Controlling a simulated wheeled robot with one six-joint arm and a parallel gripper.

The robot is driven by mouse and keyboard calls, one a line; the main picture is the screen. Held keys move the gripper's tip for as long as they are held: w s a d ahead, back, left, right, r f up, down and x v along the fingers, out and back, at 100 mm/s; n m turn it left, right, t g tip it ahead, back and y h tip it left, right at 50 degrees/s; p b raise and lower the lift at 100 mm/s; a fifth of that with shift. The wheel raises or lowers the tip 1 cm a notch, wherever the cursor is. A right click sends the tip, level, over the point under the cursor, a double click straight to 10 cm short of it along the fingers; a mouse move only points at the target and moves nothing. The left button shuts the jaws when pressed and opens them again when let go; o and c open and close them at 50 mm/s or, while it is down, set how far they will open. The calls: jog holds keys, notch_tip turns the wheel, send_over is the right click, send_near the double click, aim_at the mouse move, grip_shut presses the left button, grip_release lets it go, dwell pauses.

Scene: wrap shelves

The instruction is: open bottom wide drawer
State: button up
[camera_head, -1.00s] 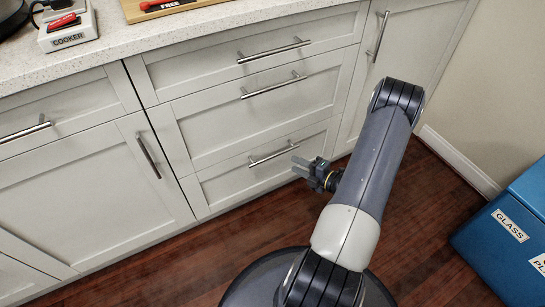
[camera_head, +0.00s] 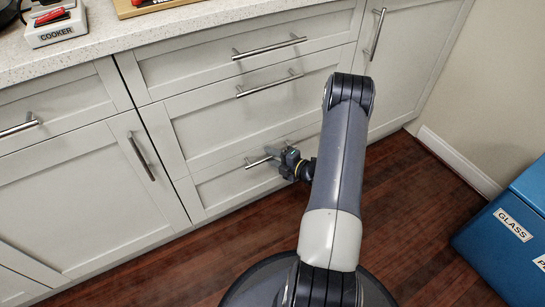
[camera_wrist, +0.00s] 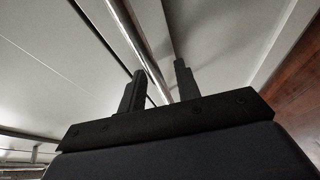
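The bottom wide drawer (camera_head: 225,188) is the lowest of three stacked drawer fronts in the white cabinet, and it looks shut. Its metal bar handle (camera_head: 257,162) is partly hidden behind my gripper (camera_head: 276,152). In the wrist view, a shiny handle bar (camera_wrist: 129,27) runs down between the two dark fingers of my gripper (camera_wrist: 160,68), closer to the left finger. The fingers are apart, with a gap beside the bar. I cannot tell whether either finger touches it.
Two more wide drawers with an upper handle (camera_head: 268,48) and a middle handle (camera_head: 268,85) sit above. A cupboard door (camera_head: 85,185) is to the left. A blue recycling bin (camera_head: 505,230) stands at right. The wooden floor (camera_head: 420,240) between is clear.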

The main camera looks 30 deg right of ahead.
grip_shut()
jog(key=shift+s, duration=0.15)
dwell(0.4)
